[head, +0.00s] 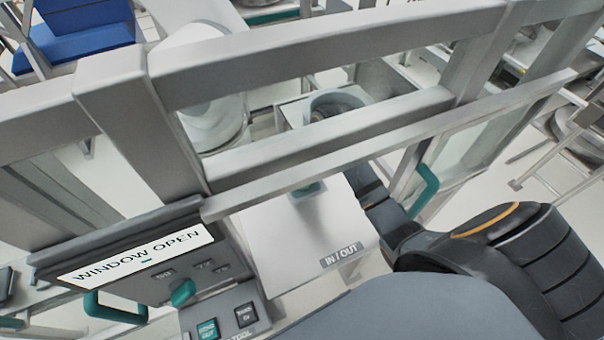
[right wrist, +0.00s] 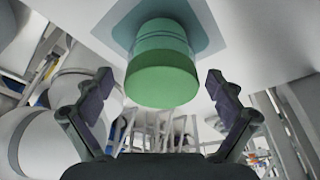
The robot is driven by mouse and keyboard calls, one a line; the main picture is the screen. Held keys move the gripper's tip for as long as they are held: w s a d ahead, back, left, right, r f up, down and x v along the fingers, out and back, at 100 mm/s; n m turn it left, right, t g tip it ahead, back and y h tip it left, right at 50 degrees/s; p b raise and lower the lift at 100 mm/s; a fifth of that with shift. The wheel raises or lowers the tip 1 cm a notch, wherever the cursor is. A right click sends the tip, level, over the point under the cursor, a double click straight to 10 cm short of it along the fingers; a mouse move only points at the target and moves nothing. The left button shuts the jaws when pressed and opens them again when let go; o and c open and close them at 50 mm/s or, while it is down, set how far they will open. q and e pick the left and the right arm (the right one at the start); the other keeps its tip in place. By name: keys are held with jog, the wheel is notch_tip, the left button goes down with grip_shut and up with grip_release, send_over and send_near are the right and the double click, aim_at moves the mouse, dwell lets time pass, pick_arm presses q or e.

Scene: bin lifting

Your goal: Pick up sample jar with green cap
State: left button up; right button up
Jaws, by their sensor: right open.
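The sample jar with the green cap (right wrist: 162,68) shows in the right wrist view, standing on a blue-grey square pad (right wrist: 203,22) on a pale surface. In the head view only a bit of its green cap (head: 306,189) shows below the window rail, at the far part of the IN/OUT plate. My right gripper (right wrist: 160,88) is open, with its two dark fingers apart on either side of the jar in that view. No contact with the jar is visible. In the head view my right arm reaches under the rail, and its fingers are hidden. My left gripper is out of view.
Grey window frame rails (head: 330,165) cross over the IN/OUT plate (head: 300,245). A teal handle (head: 424,190) is close to my right arm. A "WINDOW OPEN" control panel (head: 140,255) with a teal knob is at left. White round equipment (head: 212,122) stands behind the frame.

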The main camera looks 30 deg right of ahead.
jog(key=shift+p+x, duration=0.4)
jog(key=shift+x, duration=1.4)
jog(key=shift+s, duration=0.1)
jog(key=c, duration=1.6)
